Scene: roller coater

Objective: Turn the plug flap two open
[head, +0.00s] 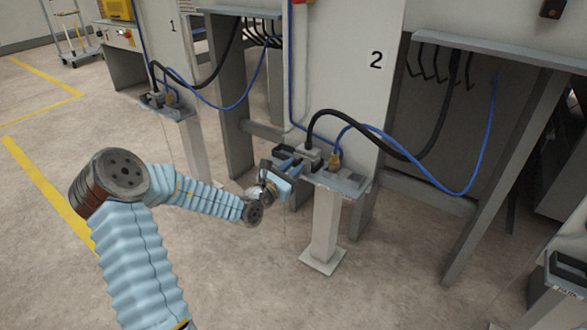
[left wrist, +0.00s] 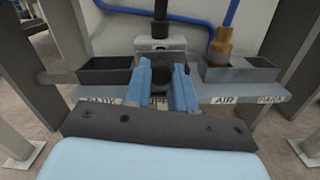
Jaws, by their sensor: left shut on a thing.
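Station two's grey supply socket (head: 308,157) sits on a bracket shelf (head: 352,184) on a post, with a thick black cable going up from it. In the left wrist view the socket (left wrist: 160,48) is straight ahead, above a partly hidden label. My left gripper (head: 287,168) reaches it from the left in the head view. Its two blue fingers (left wrist: 168,84) are shut on a dark part at the socket's front, which seems to be the plug flap (left wrist: 180,78). The fingers hide much of it, so its angle cannot be told. My right gripper is not in view.
A brass air fitting (left wrist: 220,46) with a blue hose stands right of the socket. The panel marked 2 (head: 362,90) rises behind. Station one's similar shelf (head: 178,112) is at the back left. The floor in front is clear.

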